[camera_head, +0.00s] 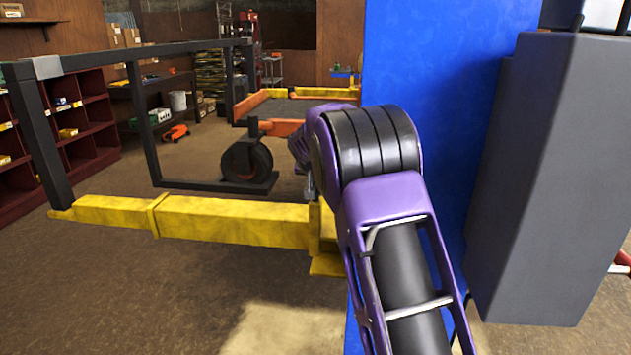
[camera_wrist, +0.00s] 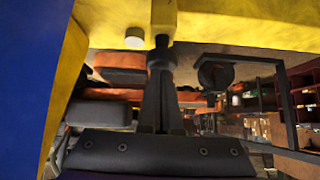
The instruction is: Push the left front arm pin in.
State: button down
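The yellow lift arm (camera_head: 235,222) runs left from the blue column (camera_head: 440,60) in the head view, where my purple arm hides its inner end. In the wrist view, the yellow arm (camera_wrist: 245,22) crosses the top. A pale round stub (camera_wrist: 134,38) and a narrow yellow part (camera_wrist: 162,20) stick down from it; I cannot tell for sure which is the pin. My gripper (camera_wrist: 160,58) has its dark fingers together. Their tips overlap or touch the lower end of the narrow yellow part; nothing is visibly held. The head view hides the fingers behind my arm.
The blue column also fills the left of the wrist view (camera_wrist: 25,80). A grey box (camera_head: 550,180) is on its right. A dark frame with a black wheel (camera_head: 247,160) stands behind the yellow arm. Red shelves (camera_head: 95,125) are at far left. The near floor is clear.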

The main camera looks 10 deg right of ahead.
notch_tip(320, 180, up, 5)
jog(key=p, duration=0.2)
jog(key=shift+s+d+p, duration=0.1)
jog(key=shift+p, duration=0.2)
jog(key=v, duration=0.9)
jog(key=shift+s+f+b, duration=0.15)
jog(key=shift+s+b, duration=0.1)
jog(key=shift+b, duration=0.1)
